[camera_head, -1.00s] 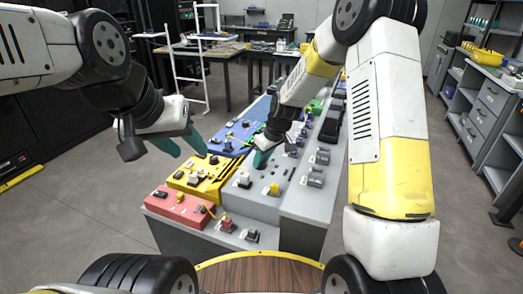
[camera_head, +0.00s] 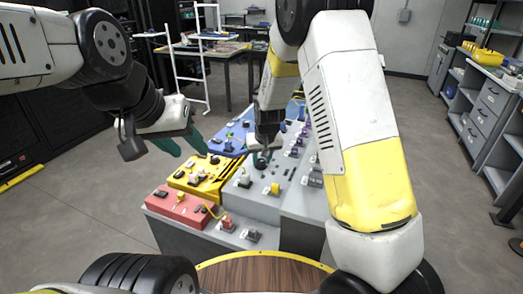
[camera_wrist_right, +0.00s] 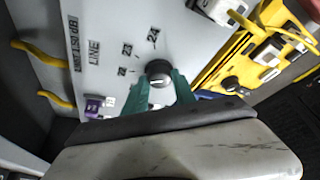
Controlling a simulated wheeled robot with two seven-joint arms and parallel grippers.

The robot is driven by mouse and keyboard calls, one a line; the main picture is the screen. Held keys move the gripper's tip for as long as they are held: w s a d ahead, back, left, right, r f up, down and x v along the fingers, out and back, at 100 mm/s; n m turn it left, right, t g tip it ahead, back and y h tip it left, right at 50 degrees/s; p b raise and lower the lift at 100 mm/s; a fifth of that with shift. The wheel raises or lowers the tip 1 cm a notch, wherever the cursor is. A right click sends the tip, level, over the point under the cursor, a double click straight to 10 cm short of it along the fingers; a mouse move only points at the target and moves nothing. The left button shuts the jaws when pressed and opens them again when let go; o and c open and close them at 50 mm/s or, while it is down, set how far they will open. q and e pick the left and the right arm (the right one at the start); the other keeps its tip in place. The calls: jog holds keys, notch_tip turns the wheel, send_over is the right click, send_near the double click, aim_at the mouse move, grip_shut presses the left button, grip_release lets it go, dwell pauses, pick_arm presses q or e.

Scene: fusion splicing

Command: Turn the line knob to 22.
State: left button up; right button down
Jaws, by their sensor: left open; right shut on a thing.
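The line knob (camera_wrist_right: 158,72) is round and black with a light mark on its face, on a light grey panel in the right wrist view. The word LINE and the printed numbers 24 (camera_wrist_right: 153,36), 23 and 22 (camera_wrist_right: 122,71) stand beside it. I cannot tell which number the mark points at. My right gripper (camera_wrist_right: 157,84) has its teal fingers on either side of the knob and is shut on it. In the head view this gripper (camera_head: 262,158) is over the grey panel, and its arm hides part of the console. My left gripper (camera_head: 184,145) is open and empty, left of the console.
The console carries a red block (camera_head: 180,208), a yellow block (camera_head: 206,172) and a blue block (camera_head: 233,134) with small parts. Purple connectors (camera_wrist_right: 96,106) and yellow cables (camera_wrist_right: 42,54) are near the knob. Open floor lies on both sides.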

jog(key=shift+m, duration=0.6)
jog(key=shift+h, duration=0.3)
jog(key=c, duration=1)
grip_release()
jog(key=v, duration=0.7)
jog(key=shift+s+r, duration=0.2)
jog(key=shift+r, duration=0.15)
